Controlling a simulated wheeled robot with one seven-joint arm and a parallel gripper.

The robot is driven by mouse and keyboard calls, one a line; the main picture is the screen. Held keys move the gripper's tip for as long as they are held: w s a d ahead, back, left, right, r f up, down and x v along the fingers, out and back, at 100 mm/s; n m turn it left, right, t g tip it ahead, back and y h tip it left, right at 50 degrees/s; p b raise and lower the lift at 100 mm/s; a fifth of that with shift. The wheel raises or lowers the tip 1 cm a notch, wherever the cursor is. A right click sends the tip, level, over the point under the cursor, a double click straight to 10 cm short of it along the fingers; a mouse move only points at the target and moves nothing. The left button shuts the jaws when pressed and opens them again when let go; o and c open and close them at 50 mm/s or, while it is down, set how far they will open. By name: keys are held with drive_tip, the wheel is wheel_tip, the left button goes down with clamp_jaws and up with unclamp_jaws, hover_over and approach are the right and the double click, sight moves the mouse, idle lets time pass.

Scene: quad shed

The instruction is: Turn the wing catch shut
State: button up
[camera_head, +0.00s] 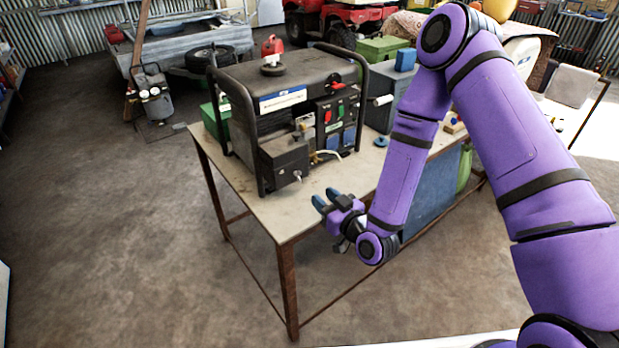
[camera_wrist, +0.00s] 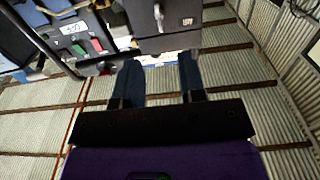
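The wing catch (camera_head: 297,175) is a small pale metal piece on the front of a dark box (camera_head: 281,160) at the near end of a generator (camera_head: 290,95). In the wrist view a metal piece that looks like the catch (camera_wrist: 158,16) shows near the top edge, on the dark box face (camera_wrist: 172,38). Its exact angle is too small to tell. My gripper (camera_head: 326,198) is near the table's front edge, to the right of and lower in the picture than the catch, apart from it. In the wrist view its two blue fingers (camera_wrist: 160,72) are spread with nothing between them.
The generator stands on a worn table (camera_head: 270,212) inside a black tubular frame (camera_head: 236,135). A grey case (camera_head: 385,95) and a small blue round object (camera_head: 381,141) are to its right. Bare floor (camera_head: 130,240) lies open left of the table.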

sight(298, 175)
drive_tip(key=x, duration=1)
drive_tip(key=shift+w+a, duration=0.2)
drive_tip(key=shift+w, duration=0.1)
clamp_jaws()
